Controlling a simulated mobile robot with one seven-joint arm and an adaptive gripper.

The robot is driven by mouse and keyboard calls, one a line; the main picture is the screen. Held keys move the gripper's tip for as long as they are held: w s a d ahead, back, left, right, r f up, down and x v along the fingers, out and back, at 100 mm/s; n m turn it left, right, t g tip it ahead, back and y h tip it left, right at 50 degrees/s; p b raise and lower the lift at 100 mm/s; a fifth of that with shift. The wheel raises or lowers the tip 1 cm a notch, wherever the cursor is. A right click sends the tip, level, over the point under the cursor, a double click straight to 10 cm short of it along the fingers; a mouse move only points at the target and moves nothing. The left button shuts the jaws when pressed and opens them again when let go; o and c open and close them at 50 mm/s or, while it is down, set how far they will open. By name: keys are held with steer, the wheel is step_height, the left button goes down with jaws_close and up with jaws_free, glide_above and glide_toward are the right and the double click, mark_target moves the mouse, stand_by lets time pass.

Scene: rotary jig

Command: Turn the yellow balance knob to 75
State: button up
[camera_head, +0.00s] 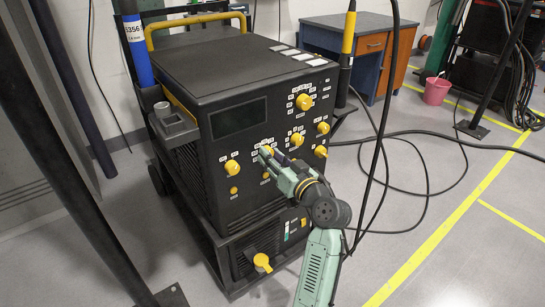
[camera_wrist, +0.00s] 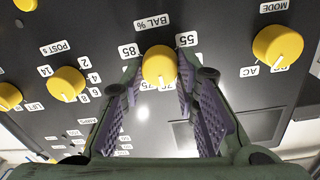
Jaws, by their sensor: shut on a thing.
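The yellow balance knob (camera_wrist: 159,64) sits on the black front panel under a BAL % label. The labels 55 and 85 stand at its sides, and 75 shows at its lower left edge in the wrist view. A white mark on its lower rim points down, between the partly hidden lower labels; its exact reading is hard to tell. My gripper (camera_wrist: 160,78) has its purple-padded fingers on both sides of the knob, shut on it. In the head view my gripper (camera_head: 270,157) reaches the panel's middle and mostly covers the knob (camera_head: 267,149).
Other yellow knobs are close by: the MODE knob (camera_wrist: 277,46) and the POST s knob (camera_wrist: 66,83). The black cabinet (camera_head: 225,75) carries a dark display (camera_head: 238,117). Cables (camera_head: 425,170) lie on the floor at the right; a pink bucket (camera_head: 436,91) stands farther back.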

jaws_close()
steer(key=shift+m, duration=0.3)
steer(key=shift+m+p, duration=2.85)
steer(key=shift+m, duration=0.65)
steer(key=shift+d, duration=0.1)
steer(key=o, duration=1)
jaws_free()
